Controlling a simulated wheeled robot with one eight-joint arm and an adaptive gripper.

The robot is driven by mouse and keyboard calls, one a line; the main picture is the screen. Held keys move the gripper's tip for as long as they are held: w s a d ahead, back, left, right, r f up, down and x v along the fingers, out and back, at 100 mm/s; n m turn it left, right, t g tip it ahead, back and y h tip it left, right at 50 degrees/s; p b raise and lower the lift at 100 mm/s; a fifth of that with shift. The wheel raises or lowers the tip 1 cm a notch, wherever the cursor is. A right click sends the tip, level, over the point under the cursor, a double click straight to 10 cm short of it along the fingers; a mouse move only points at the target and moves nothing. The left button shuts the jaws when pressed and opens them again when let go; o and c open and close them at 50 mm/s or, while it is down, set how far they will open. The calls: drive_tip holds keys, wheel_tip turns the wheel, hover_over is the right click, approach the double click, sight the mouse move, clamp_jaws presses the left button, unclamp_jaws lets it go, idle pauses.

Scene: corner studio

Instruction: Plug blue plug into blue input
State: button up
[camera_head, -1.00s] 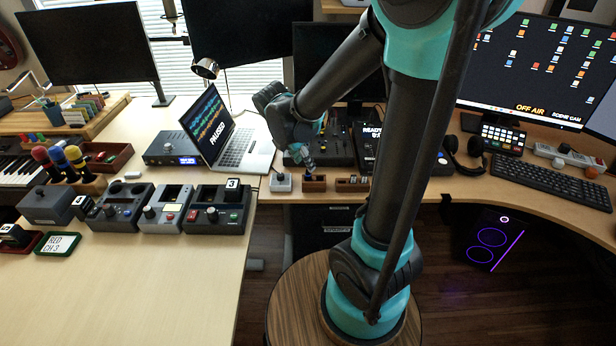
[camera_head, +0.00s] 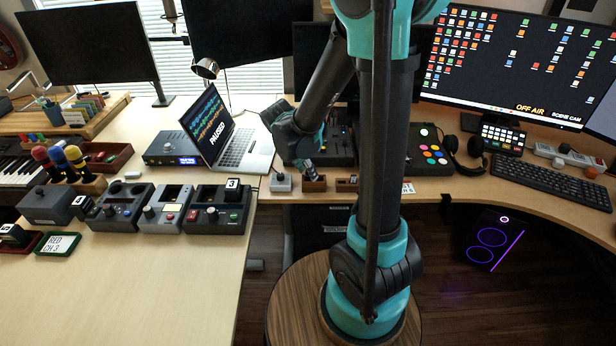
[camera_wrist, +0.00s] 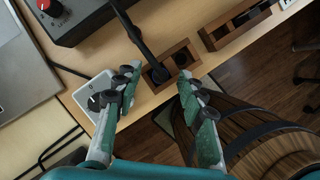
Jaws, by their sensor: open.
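My gripper (camera_wrist: 160,82) is open in the wrist view, with one finger on each side of a small wooden holder. It also shows low over the desk's front edge in the head view (camera_head: 308,166). A dark plug-like piece (camera_wrist: 157,74) with a thick black stem sits at the wooden holder (camera_wrist: 190,52), between the fingertips. Its colour looks black here, and I cannot tell whether it is the blue plug. I cannot tell whether the fingers touch it. The holder also shows in the head view (camera_head: 314,184), partly behind the gripper. I cannot make out a blue input.
A small white box (camera_wrist: 88,88) with a dark knob stands just left of the gripper. Another wooden holder (camera_wrist: 240,36) lies to the right. A laptop (camera_head: 237,150) and several control boxes stand left. The desk edge drops to the floor close by.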

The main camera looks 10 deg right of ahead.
drive_tip(key=shift+d+f, duration=0.1)
drive_tip(key=shift+f, duration=0.2)
drive_tip(key=shift+c, duration=0.5)
clamp_jaws()
drive_tip(key=shift+r, duration=0.1)
wheel_tip(320, 180, up, 20)
idle(0.5)
